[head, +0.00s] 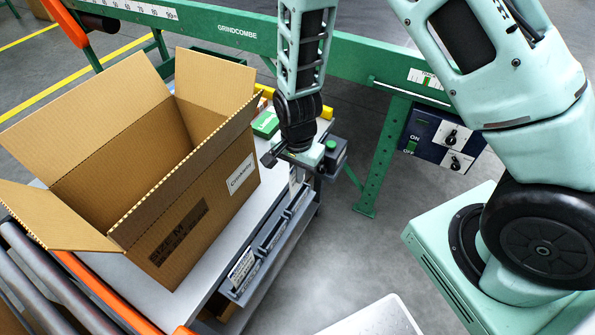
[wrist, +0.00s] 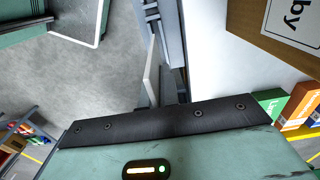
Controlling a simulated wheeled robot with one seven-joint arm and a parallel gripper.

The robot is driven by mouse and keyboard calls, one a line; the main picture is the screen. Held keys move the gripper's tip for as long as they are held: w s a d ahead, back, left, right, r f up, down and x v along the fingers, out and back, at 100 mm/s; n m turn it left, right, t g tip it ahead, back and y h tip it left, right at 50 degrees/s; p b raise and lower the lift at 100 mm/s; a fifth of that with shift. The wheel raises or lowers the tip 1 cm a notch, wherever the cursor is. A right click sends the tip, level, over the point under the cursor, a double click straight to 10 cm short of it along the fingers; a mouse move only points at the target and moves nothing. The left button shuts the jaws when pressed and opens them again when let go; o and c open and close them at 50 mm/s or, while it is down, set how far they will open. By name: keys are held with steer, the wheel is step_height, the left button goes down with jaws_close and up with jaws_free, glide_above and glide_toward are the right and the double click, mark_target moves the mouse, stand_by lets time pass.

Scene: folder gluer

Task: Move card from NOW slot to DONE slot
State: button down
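Grey slot holders (head: 270,238) run along the front edge of the cart. A white card with printed text (head: 241,269) stands in the near holder; I cannot read it. Another white card (head: 293,181) shows at the far end, just below my gripper (head: 283,160). In the wrist view a white card (wrist: 151,72) stands nearly edge-on beside the grey holder rail (wrist: 172,45), just beyond the dark edge of my gripper. My fingertips are hidden there and too small in the head view to tell open from shut. I cannot tell which slots are NOW and DONE.
A large open cardboard box (head: 190,205) fills most of the cart top (head: 215,262), left of my gripper. A green machine beam (head: 215,37) and leg (head: 383,160) stand behind, with a switch panel (head: 445,140). Clear floor (head: 335,245) lies right of the cart.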

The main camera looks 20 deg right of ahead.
mark_target(297, 188)
steer(key=shift+f+b, duration=2.15)
steer(key=shift+f, duration=1.05)
steer(key=c, duration=1.6)
jaws_free()
step_height(297, 188, up, 17)
steer(key=p, duration=0.3)
steer(key=shift+r, duration=0.15)
